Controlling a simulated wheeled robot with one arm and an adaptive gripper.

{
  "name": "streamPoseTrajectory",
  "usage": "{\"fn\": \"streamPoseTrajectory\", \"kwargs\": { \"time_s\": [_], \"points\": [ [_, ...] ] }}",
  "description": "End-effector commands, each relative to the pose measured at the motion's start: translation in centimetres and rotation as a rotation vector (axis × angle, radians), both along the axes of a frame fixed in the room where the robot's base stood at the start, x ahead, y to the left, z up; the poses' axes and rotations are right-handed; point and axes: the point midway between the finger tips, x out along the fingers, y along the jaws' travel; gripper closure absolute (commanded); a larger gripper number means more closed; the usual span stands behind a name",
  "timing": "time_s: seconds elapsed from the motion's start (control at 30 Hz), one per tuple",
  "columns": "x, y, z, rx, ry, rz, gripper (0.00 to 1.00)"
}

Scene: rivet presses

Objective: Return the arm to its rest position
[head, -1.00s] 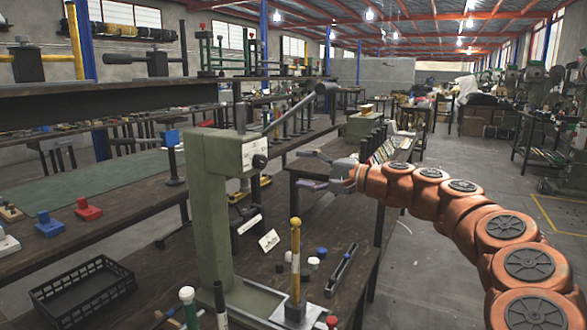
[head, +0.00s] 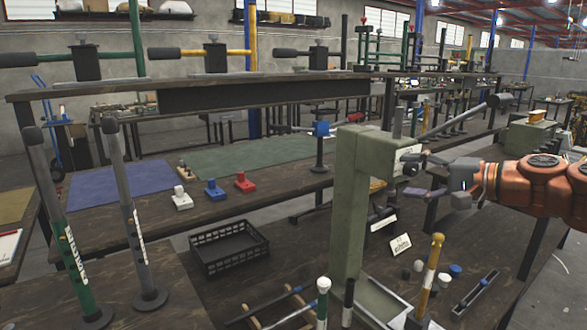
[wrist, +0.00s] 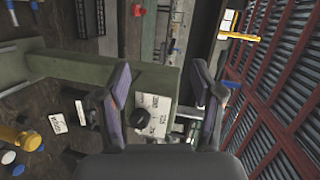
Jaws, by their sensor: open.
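My gripper (head: 440,178) is at the right in the head view, with my orange arm reaching in from the right edge. Its two fingers are spread apart and nothing is between them. It is in the air beside the upper part of the green rivet press (head: 352,205), close to the press head in the picture; I cannot tell whether they touch. In the wrist view the open fingers frame the pale labelled face of the press head (wrist: 152,112) and its dark round knob.
The press's lever (head: 455,122) sticks out above my gripper. A yellow-topped post (head: 430,275), small caps and a label card (head: 400,245) stand on the bench below. A black crate (head: 230,248) is left of the press. The aisle at the right looks open.

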Motion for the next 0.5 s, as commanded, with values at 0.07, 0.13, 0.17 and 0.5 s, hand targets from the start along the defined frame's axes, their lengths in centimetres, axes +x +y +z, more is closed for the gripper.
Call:
{"fn": "streamPoseTrajectory", "kwargs": {
  "time_s": [0.07,0.13,0.17,0.5],
  "points": [
    [-2.2,4.8,1.9,-0.103,0.024,0.094,0.34],
    [-4.4,8.3,2.2,-0.201,0.047,0.169,0.34],
    [-5.5,9.7,2.0,-0.243,0.061,0.202,0.34],
    [-18.2,16.9,-1.8,-0.710,0.253,0.482,0.34]
  ]
}}
